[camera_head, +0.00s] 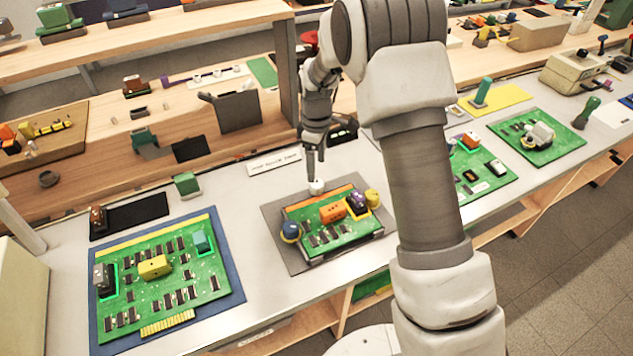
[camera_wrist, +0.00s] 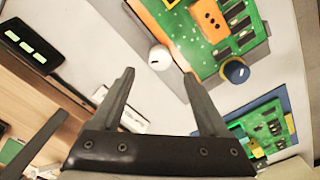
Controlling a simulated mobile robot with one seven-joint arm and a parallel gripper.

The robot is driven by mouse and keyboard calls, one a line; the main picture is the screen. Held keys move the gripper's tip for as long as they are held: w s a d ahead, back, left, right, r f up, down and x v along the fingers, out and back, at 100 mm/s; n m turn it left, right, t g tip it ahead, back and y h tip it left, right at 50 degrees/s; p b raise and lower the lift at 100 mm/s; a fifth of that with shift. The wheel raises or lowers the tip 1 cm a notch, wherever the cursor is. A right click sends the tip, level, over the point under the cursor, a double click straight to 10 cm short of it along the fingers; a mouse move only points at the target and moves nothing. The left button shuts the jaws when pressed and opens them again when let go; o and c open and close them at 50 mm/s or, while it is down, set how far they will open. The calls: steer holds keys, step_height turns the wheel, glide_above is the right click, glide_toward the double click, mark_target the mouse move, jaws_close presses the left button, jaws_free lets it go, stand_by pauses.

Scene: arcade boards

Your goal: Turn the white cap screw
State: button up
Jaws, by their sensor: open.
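The white cap screw (camera_head: 316,187) is a small white round knob at the back edge of the middle green board (camera_head: 345,240). In the wrist view the white cap screw (camera_wrist: 160,58) shows a dark slot on top and sits beside the board (camera_wrist: 205,60). My gripper (camera_head: 314,172) is just above it in the head view. In the wrist view my gripper (camera_wrist: 158,74) is open, with its two fingers apart and the cap lying between and beyond the tips. Nothing is held. Whether the fingers are level with the cap I cannot tell.
A large green board on a blue mat (camera_head: 232,287) lies to the left. A black device (camera_wrist: 30,45) lies left in the wrist view.

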mark_target(317, 183)
step_height(317, 183, down, 7)
steer(key=shift+f, duration=0.15)
jaws_close()
stand_by(0.5)
